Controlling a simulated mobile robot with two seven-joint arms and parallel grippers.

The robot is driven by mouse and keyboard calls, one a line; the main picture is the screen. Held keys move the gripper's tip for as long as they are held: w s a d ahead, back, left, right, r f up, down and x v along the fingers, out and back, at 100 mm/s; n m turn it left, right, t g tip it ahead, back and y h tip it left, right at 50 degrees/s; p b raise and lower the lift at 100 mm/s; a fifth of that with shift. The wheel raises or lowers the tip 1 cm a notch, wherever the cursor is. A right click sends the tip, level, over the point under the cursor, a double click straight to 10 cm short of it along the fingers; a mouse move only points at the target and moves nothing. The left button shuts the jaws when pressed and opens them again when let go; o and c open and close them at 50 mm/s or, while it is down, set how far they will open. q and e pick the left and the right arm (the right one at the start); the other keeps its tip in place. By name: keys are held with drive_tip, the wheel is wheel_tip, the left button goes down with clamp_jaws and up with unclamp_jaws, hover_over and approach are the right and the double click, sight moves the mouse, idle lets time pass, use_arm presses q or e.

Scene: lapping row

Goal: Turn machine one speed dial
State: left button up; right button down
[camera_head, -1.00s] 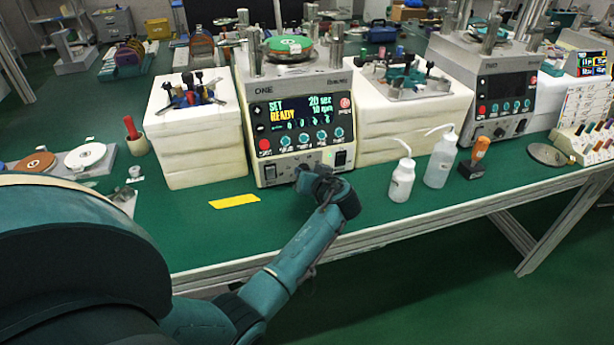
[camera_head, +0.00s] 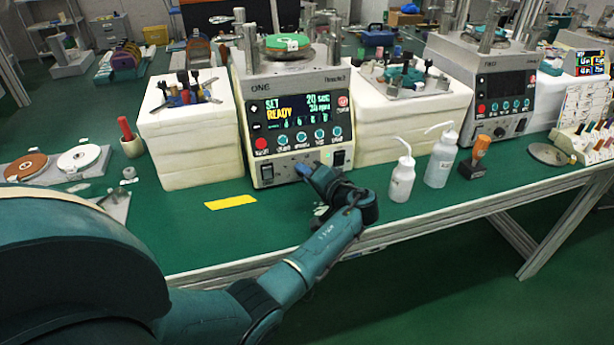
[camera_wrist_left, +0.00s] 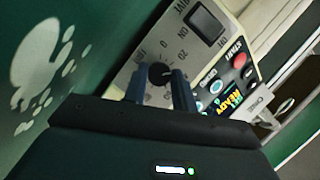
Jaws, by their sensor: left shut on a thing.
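Machine one (camera_head: 290,110), a pale box marked ONE, stands on the green table with its lit screen (camera_head: 292,106) reading SET 20 sec and READY, with a blurred rpm figure. In the left wrist view its black speed dial (camera_wrist_left: 159,74) sits on the pale panel with printed numbers around it. My left gripper (camera_head: 305,171) is at the lower front panel and hides the dial in the head view. The left wrist view shows its two fingers (camera_wrist_left: 161,88) on either side of the dial, shut on it. My right gripper is not in view.
Two white bottles (camera_head: 403,178) and an orange-handled item (camera_head: 478,158) stand to the right of my left gripper. A yellow strip (camera_head: 231,202) lies on the table to its left. White foam blocks (camera_head: 193,145) flank the machine. A similar second machine (camera_head: 492,85) stands at right.

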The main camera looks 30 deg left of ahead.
use_arm(q)
drive_tip(key=shift+w+r, duration=0.1)
idle(0.4)
drive_tip(key=o, duration=0.6)
drive_tip(key=shift+c, duration=0.2)
drive_tip(key=o, duration=0.4)
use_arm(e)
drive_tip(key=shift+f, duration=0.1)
use_arm(q)
drive_tip(key=shift+o, duration=0.2)
drive_tip(key=p+v, duration=0.2)
drive_tip(key=v, duration=1)
drive_tip(key=shift+p, duration=0.35)
drive_tip(key=shift+s+d, duration=0.25)
drive_tip(key=shift+d, duration=0.3)
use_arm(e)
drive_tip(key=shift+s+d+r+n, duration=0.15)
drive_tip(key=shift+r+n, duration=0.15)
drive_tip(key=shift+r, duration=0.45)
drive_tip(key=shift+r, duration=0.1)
